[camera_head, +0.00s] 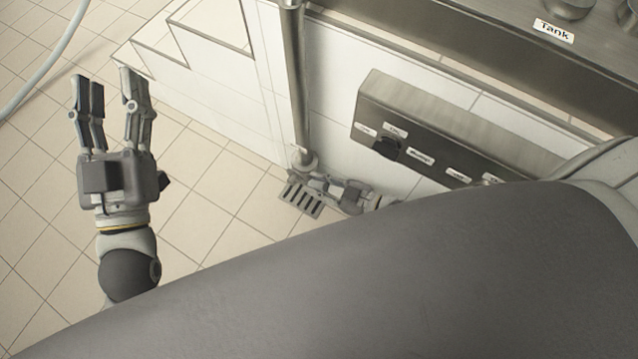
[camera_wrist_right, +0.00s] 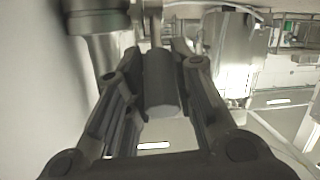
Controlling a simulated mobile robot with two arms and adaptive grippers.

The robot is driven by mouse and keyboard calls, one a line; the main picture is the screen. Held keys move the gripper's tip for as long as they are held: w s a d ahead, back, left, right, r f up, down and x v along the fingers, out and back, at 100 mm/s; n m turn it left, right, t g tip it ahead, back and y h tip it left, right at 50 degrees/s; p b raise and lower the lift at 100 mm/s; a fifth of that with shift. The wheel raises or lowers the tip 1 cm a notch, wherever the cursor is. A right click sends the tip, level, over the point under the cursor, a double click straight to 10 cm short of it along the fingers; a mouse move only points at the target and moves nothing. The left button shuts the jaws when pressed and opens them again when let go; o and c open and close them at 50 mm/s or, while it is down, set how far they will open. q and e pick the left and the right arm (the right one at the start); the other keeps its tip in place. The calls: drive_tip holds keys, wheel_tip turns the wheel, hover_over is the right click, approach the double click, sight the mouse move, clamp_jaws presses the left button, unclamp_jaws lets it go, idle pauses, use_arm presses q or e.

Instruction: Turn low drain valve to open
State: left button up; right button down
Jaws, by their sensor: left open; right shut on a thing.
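The drain valve's dark grey, rounded handle (camera_wrist_right: 161,88) is between the fingers of my right gripper (camera_wrist_right: 158,65) in the right wrist view. The gripper is shut on it. A metal fitting (camera_wrist_right: 103,50) stands just beyond the left finger. In the head view, my right gripper (camera_head: 325,183) is low beside the foot of the vertical steel pipe (camera_head: 298,90); my own arm covers part of it, and the handle cannot be made out there. My left gripper (camera_head: 110,88) is open and empty above the tiled floor at the left.
A slotted floor drain (camera_head: 301,200) lies below the pipe's foot. A grey control box (camera_head: 450,130) with a black knob (camera_head: 388,148) and labels is on the white tiled wall. White steps (camera_head: 190,50) and a pale hose (camera_head: 45,60) are at upper left.

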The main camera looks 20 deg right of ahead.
drive_tip(key=c, duration=1.2)
unclamp_jaws()
drive_tip(key=shift+c, duration=0.2)
